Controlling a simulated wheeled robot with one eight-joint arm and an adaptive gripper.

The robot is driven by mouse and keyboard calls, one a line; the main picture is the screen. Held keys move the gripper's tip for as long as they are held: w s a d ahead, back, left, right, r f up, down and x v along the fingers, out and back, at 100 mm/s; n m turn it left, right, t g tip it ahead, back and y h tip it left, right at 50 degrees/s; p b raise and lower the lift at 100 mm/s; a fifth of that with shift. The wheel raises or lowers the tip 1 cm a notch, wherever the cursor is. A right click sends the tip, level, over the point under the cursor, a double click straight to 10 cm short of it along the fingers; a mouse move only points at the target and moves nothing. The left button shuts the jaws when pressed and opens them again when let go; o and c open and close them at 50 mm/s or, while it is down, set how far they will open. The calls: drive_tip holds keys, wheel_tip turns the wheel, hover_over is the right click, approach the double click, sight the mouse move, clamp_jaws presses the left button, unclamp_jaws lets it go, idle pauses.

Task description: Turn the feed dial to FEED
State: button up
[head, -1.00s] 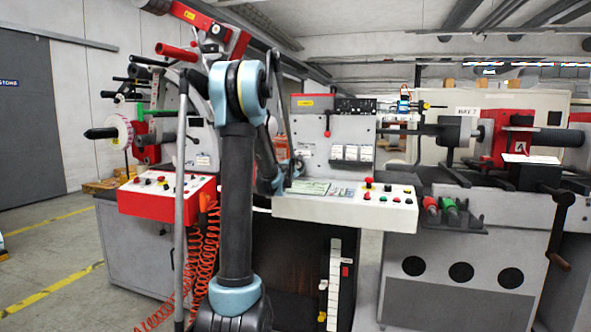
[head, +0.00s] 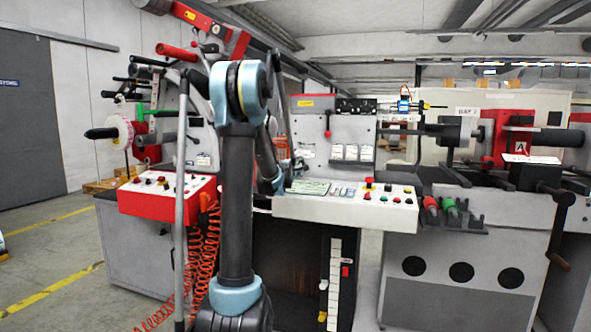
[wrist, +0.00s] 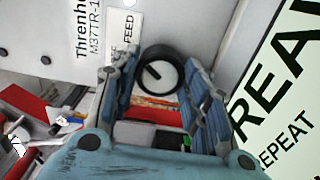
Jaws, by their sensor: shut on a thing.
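The feed dial (wrist: 160,74) is a round knob with a black rim, a pale face and a short black pointer line slanting to the upper left. It is in the wrist view, on the grey machine panel. A white label with the word FEED (wrist: 127,32) lies above and left of it. My gripper (wrist: 161,82) has one blue-grey finger on each side of the dial, and is shut on it. The fingers partly cover its sides. In the head view the dial is hidden, and my gripper is mostly behind my arm near the panel.
A large white sign (wrist: 285,85) with black letters stands close right of my fingers in the wrist view. In the head view, a white button console (head: 345,206) is right of my arm and a red one (head: 167,195) left. Orange coiled hoses (head: 200,255) hang nearby.

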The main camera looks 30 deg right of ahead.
drive_tip(key=shift+s+f+m, duration=0.1)
drive_tip(key=shift+s+m, duration=0.05)
drive_tip(key=shift+m, duration=0.45)
drive_tip(key=o, duration=0.9)
drive_tip(key=shift+f, duration=0.1)
drive_tip(key=shift+o, duration=0.9)
drive_tip(key=v, duration=1.1)
drive_tip(key=shift+s+a, duration=0.15)
drive_tip(key=shift+a, duration=0.2)
